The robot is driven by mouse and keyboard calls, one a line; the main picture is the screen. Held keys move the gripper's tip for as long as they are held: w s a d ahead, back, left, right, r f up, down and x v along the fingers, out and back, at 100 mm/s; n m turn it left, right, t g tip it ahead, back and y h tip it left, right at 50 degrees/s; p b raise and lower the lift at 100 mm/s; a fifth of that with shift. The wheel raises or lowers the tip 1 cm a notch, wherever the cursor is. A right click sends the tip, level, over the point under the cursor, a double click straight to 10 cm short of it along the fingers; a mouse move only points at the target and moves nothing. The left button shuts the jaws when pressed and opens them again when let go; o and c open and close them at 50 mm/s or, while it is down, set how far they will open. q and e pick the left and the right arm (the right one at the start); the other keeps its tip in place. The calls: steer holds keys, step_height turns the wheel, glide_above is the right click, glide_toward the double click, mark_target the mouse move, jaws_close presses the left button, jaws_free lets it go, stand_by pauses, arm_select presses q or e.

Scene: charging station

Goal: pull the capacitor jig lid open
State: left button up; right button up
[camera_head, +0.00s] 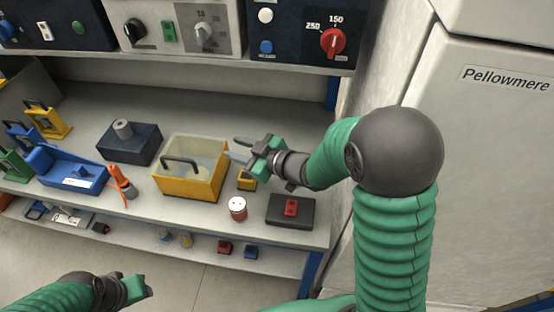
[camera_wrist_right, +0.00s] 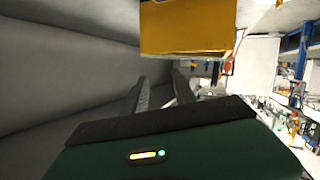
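The capacitor jig is a yellow box (camera_head: 188,187) with a pale translucent lid (camera_head: 200,153) and a dark arched handle (camera_head: 180,162). It stands on the grey bench and its lid looks closed. My right gripper (camera_head: 234,149) is open at the box's right side, with its fingers pointing left toward the lid. In the right wrist view, the yellow box (camera_wrist_right: 188,28) is ahead of the two spread fingers (camera_wrist_right: 158,88), and nothing shows between them. My left gripper (camera_head: 138,288) is low at the front left, away from the box; its finger gap is not clear.
A dark block with a grey cylinder (camera_head: 122,130) and a blue tray (camera_head: 66,172) stand left of the box. An orange-handled tool (camera_head: 121,182) lies between. A red-and-white can (camera_head: 237,208) and a dark pad with a red switch (camera_head: 291,208) sit at the right front. A shelf overhangs behind.

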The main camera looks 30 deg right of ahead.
steer(key=s+d+f+m+g+h+p, duration=0.1)
steer(key=s+d+m+g+h+p, duration=0.4)
steer(key=s, duration=0.4)
steer(key=shift+s+d+f+m+h, duration=0.15)
steer(key=shift+d+f+m+h, duration=0.15)
steer(key=shift+d+m+h, duration=0.5)
